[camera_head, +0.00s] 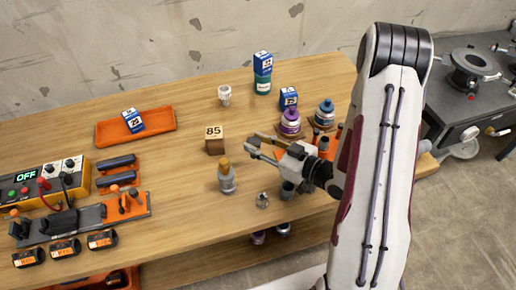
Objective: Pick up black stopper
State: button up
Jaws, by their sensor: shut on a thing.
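My gripper (251,149) reaches in from the right over the wooden bench, its fingers pointing left. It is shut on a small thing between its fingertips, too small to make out. I cannot pick out a black stopper for certain. A grey bottle with a tan cap (226,177) stands upright, left of and nearer than the fingertips. A small silvery metal piece (262,200) stands near the front edge. Grey cylindrical things (288,190) show below my gripper, partly hidden by it.
A wooden block marked 85 (214,139) stands just left of my fingertips. Purple (290,122) and blue (325,112) bottles stand behind my gripper. An orange tray (160,122) holds a blue-and-white box (133,121). A yellow control box (50,184) is at left.

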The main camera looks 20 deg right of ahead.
jog(key=shift+r, duration=2.85)
